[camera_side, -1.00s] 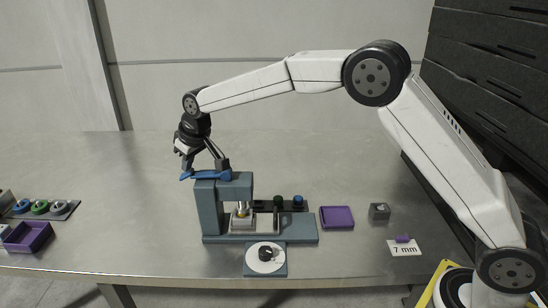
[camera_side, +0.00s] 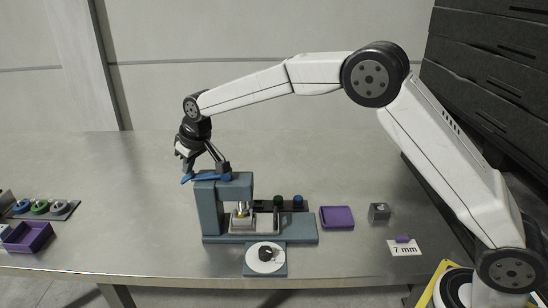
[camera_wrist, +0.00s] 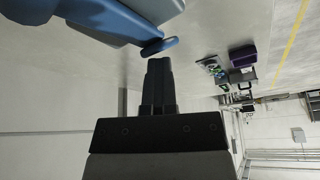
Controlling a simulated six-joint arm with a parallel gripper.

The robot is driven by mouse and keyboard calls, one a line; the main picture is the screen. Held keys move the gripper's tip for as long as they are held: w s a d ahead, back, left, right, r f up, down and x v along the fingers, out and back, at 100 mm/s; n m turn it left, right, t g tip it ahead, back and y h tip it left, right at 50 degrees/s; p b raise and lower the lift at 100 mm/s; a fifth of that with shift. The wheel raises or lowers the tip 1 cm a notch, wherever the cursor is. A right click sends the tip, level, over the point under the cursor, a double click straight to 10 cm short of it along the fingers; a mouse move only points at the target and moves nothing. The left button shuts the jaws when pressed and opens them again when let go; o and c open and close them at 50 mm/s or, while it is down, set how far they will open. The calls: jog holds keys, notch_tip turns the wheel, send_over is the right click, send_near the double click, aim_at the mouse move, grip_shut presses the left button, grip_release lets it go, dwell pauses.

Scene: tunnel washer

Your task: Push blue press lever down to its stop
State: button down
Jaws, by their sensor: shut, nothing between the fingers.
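The blue press lever (camera_side: 205,177) sits on top of the grey-blue press (camera_side: 208,208), and its handle reaches out to the left, close to level. My gripper (camera_side: 222,166) is shut and empty, with its fingertips at the top of the press, right at the lever. I cannot tell in the side view whether they touch it. In the wrist view my shut fingers (camera_wrist: 158,66) point at the blue lever's rounded end (camera_wrist: 159,46), very close to it. Under the press head a small yellowish part (camera_side: 241,211) stands on a metal block.
A round dial (camera_side: 265,258) is at the press's front. To the right are a purple tray (camera_side: 337,217), a small grey block (camera_side: 379,211) and a 7 mm card (camera_side: 404,248). A purple bin (camera_side: 27,237) is far left.

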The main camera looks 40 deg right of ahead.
jog(key=shift+d, duration=0.15)
notch_tip(320, 180, up, 11)
dwell(2.0)
dwell(0.4)
jog(key=s+d+f+m, duration=0.1)
jog(key=s+d+f, duration=0.4)
jog(key=s, duration=0.6)
jog(key=s+d+f+m+g, duration=0.1)
jog(key=s+d+f, duration=0.3)
jog(key=s, duration=0.7)
jog(key=s+d+f+m+h, duration=0.1)
jog(key=s+d+f, duration=0.4)
jog(key=s+f, duration=0.3)
jog(key=s, duration=0.3)
jog(key=shift+s+d+f+g, duration=0.15)
jog(key=shift+d+f+g, duration=0.15)
jog(key=shift+g, duration=0.1)
